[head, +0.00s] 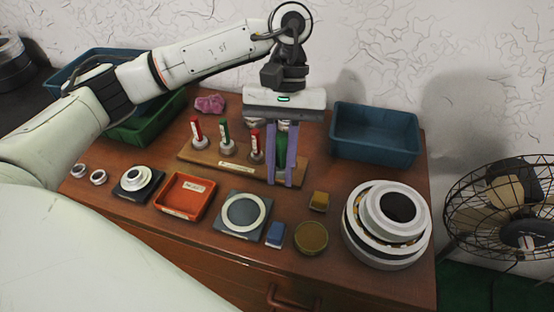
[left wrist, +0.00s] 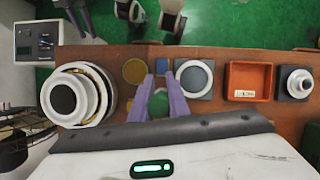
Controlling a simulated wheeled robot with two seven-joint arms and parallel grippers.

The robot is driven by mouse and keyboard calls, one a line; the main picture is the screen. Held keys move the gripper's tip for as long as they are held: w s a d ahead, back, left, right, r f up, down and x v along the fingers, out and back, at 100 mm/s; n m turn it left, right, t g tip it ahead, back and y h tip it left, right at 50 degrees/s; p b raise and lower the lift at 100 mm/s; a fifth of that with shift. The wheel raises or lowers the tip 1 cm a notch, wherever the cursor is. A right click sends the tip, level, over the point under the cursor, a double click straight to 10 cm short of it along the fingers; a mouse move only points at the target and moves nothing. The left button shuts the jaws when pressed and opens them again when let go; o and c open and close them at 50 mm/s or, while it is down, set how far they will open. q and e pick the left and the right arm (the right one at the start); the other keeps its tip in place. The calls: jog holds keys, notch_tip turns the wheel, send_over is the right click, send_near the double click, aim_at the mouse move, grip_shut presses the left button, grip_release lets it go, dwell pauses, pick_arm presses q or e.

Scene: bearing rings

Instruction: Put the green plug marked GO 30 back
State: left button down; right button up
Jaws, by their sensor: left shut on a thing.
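My left gripper (head: 283,182) points down over the right end of a wooden plug rack (head: 230,166). Its two purple fingers are shut on a green plug (head: 281,146), which also shows between the fingers in the left wrist view (left wrist: 158,104). The marking on this plug cannot be read. In the rack stand a red-handled plug (head: 196,131), a green-handled plug (head: 225,136) and another red-handled plug (head: 255,143). The fingers hide the held plug's lower end, so I cannot tell whether it is in the rack or above it.
In front of the rack are an orange tray (head: 163,203), a grey plate with a pale ring (head: 243,212), a blue block (head: 275,234) and a round yellowish dish (head: 311,237). A large bearing stack (head: 355,240) stands right. A blue bin (head: 375,132) is behind.

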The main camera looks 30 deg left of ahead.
pick_arm(q)
jog(key=w+a+f+n+t+b, duration=0.1)
jog(key=w+a+n+t+b, duration=0.3)
jog(key=w+n, duration=0.7)
jog(key=w+a+f+n+t+b, duration=0.2)
jog(key=w+n+t+b, duration=0.35)
jog(key=n, duration=1.15)
jog(key=shift+n+g+y, duration=0.3)
jog(key=shift+g+y, duration=0.1)
jog(key=shift+g, duration=0.05)
jog(key=f, duration=0.3)
jog(key=f+b, duration=0.1)
jog(key=f, duration=0.5)
jog(key=shift+s+f, duration=0.25)
jog(key=shift+f+b, duration=0.2)
jog(key=shift+b, duration=0.1)
jog(key=c, duration=1.7)
grip_release()
